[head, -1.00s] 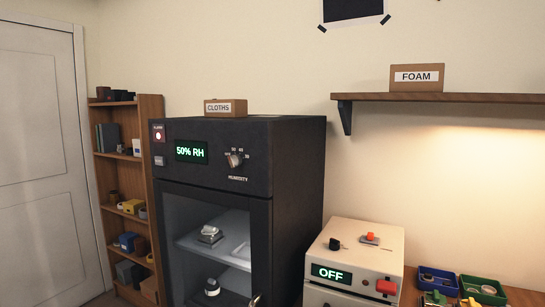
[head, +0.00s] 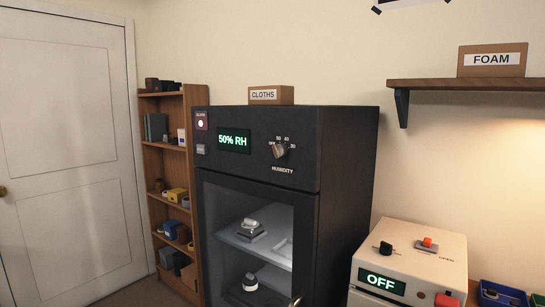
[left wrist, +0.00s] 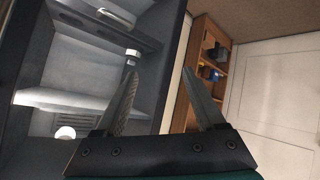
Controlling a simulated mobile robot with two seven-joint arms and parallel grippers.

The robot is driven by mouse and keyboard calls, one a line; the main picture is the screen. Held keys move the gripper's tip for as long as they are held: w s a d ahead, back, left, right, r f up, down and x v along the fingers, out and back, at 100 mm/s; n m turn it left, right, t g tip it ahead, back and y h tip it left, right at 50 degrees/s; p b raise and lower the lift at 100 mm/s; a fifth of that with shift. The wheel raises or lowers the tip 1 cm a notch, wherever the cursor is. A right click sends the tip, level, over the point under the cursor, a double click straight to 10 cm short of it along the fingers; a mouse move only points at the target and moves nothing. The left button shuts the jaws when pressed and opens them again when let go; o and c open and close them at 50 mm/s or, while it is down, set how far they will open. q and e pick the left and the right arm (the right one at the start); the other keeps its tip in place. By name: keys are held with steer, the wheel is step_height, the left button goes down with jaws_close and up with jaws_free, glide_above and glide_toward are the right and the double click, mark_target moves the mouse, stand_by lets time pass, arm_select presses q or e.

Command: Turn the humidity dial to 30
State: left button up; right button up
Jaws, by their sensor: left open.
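The humidity dial (head: 279,151) is a grey knob on the upper right of the black cabinet's front panel (head: 312,172), with scale marks above it and the word HUMIDITY below. The green display (head: 233,141) to its left reads 50% RH. In the left wrist view my left gripper (left wrist: 165,92) is open and empty, its fingers apart in front of the cabinet and the room behind. The dial cannot be made out in that view. Neither gripper shows in the head view.
The cabinet's glass door (head: 215,215) appears closed, with objects on shelves inside. A CLOTHS box (head: 272,95) sits on top. A bookshelf (head: 148,150) stands left of it. A beige device (head: 425,245) reading OFF stands at right, below a wall shelf (head: 440,85).

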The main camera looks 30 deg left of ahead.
arm_select(q)
steer(key=w+d+r+t+h, duration=0.1)
steer(key=w+r+t, duration=0.2)
steer(key=r, duration=1.1)
steer(key=w+d+r+t, duration=0.15)
steer(key=w+r, duration=0.25)
steer(key=r, duration=1)
steer(key=s+d+r+m+t+h+b, duration=0.1)
steer(key=d+r+t+h, duration=0.1)
steer(key=d+r, duration=0.55)
steer(key=s+d+r+m+t+h+b, duration=0.1)
steer(key=s+d+r+t+h, duration=0.3)
steer(key=r, duration=0.6)
steer(key=g+y, duration=0.2)
steer(key=g, duration=0.1)
glide_toward(275, 151)
steer(key=shift+t+h, duration=0.25)
steer(key=shift+h, duration=0.15)
steer(key=w+p, duration=0.4)
steer(key=p, duration=0.3)
steer(key=shift+w+p, duration=0.75)
steer(key=shift+w, duration=0.45)
steer(key=shift+w+d+f+p, duration=0.1)
steer(key=shift+w+p, duration=0.2)
steer(key=shift+w, duration=0.4)
steer(key=shift+w+d+f+p, duration=0.1)
steer(key=shift+w+p, duration=0.15)
steer(key=shift+w, duration=0.45)
